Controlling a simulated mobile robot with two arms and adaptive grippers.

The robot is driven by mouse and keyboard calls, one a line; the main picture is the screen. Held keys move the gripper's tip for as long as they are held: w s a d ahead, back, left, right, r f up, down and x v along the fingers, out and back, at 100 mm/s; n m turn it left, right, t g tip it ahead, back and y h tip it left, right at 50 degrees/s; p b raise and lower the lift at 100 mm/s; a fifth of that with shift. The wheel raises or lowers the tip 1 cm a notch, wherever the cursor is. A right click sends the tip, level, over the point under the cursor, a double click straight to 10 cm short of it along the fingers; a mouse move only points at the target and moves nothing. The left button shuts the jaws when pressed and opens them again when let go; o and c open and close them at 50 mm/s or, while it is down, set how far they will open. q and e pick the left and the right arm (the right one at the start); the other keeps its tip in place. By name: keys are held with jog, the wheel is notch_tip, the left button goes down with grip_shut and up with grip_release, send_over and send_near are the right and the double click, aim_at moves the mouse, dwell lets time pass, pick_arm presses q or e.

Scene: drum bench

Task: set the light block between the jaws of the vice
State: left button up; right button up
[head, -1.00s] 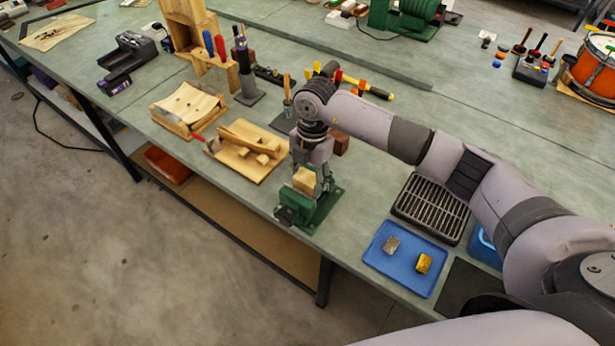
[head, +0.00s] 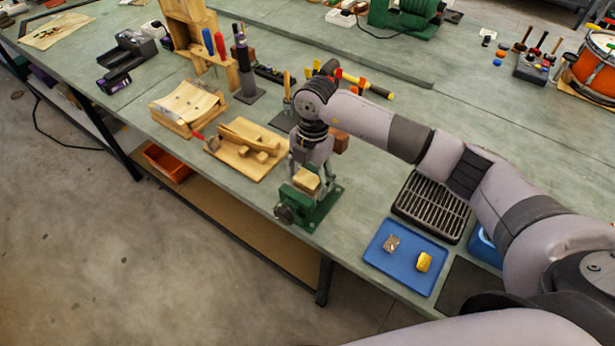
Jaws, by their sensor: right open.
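The light block (head: 306,180) is a pale wooden piece at the top of the green vice (head: 323,206), by its jaws. The vice stands at the bench's front edge. My right gripper (head: 309,172) points down over the block, its fingers open at either side of it. Whether a fingertip still touches the block is too small to tell. The block's lower part is hidden in the vice. My left gripper is not in view.
A wooden board (head: 236,160) with wood pieces lies left of the vice. To the right are a black grate (head: 431,207) and a blue tray (head: 392,264) holding a grey and a yellow block. Tools stand behind. Bare bench lies between vice and tray.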

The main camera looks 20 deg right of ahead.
aim_at(311, 174)
jog(key=shift+r+p, duration=0.45)
jog(key=shift+r, duration=0.35)
jog(key=shift+w+r+b, duration=0.15)
jog(key=shift+r+b, duration=0.25)
jog(key=shift+b, duration=0.3)
notch_tip(311, 174, up, 10)
jog(key=d+b, duration=0.1)
jog(key=b, duration=0.2)
jog(key=shift+w+r, duration=0.25)
jog(key=shift+w, duration=0.05)
